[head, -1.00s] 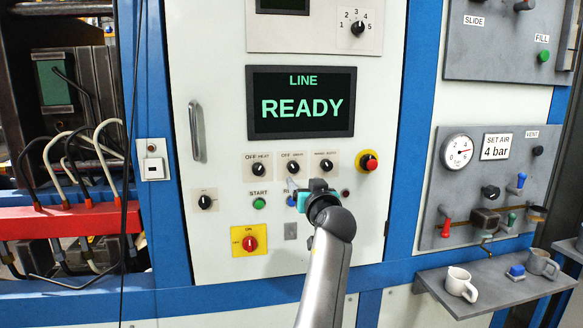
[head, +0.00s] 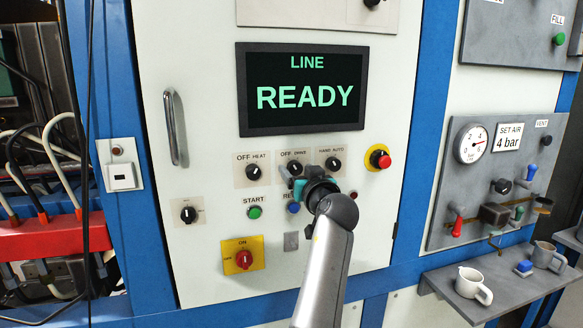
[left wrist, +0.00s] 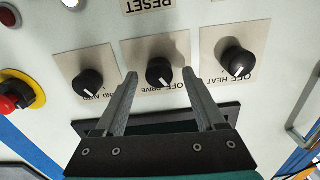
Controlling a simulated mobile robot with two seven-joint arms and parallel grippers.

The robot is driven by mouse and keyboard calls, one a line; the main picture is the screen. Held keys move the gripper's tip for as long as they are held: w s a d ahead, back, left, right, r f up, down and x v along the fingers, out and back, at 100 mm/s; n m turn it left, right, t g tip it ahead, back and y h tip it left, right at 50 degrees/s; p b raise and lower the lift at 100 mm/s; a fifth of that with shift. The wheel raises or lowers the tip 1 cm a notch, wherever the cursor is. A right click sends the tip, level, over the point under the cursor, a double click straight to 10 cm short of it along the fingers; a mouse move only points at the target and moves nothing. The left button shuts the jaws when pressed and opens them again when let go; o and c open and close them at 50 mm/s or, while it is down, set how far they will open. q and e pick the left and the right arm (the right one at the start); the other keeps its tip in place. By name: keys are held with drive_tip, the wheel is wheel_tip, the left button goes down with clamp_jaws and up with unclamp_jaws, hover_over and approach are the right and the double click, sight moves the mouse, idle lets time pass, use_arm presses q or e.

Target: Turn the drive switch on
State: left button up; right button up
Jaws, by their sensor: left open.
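The drive switch (head: 294,168) is a round black knob on a pale plate marked OFF and DRIVE, in the middle of a row of three. In the left wrist view, which is upside down, the drive knob (left wrist: 160,72) shows between my finger ends; contact cannot be told. Its pointer direction is hard to read. My left gripper (head: 299,184) is open just below the knob in the head view; its two grey fingers (left wrist: 160,76) straddle the knob in the wrist view. My right gripper is not in view.
The heat knob (head: 253,172) and the hand/auto knob (head: 333,163) flank the drive switch closely. A red button (head: 380,158) sits to the right, a green start button (head: 255,212) lower left. The screen (head: 303,88) reads LINE READY. A shelf with mugs (head: 472,284) juts out at right.

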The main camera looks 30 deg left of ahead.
use_arm(q)
drive_tip(key=shift+w+a, duration=0.1)
drive_tip(key=shift+w, duration=0.05)
drive_tip(key=shift+c, duration=0.4)
clamp_jaws()
